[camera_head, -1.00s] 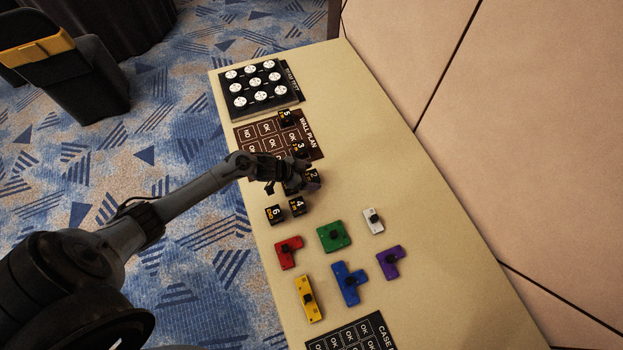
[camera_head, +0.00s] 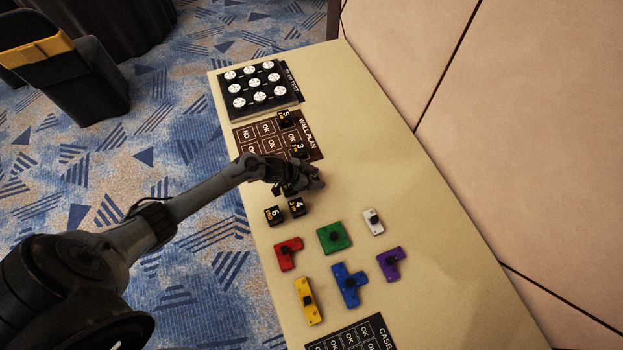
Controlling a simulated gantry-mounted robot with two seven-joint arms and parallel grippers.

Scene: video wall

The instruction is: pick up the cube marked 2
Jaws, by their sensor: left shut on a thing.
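The cube marked 2 (camera_head: 315,178) is a small black cube, now mostly hidden by my left gripper (camera_head: 311,182). My left gripper is at the cube, just below the wall plan board, and is shut on it. I cannot tell whether the cube is lifted off the table. My right gripper is not in view.
Black cubes marked 5 (camera_head: 285,119) and 3 (camera_head: 300,150) sit on the wall plan board (camera_head: 268,134). Cubes marked 4 (camera_head: 297,207) and 6 (camera_head: 274,215) stand just below my gripper. Coloured pieces, such as the green one (camera_head: 334,237), lie lower. The table's right side (camera_head: 400,170) is clear.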

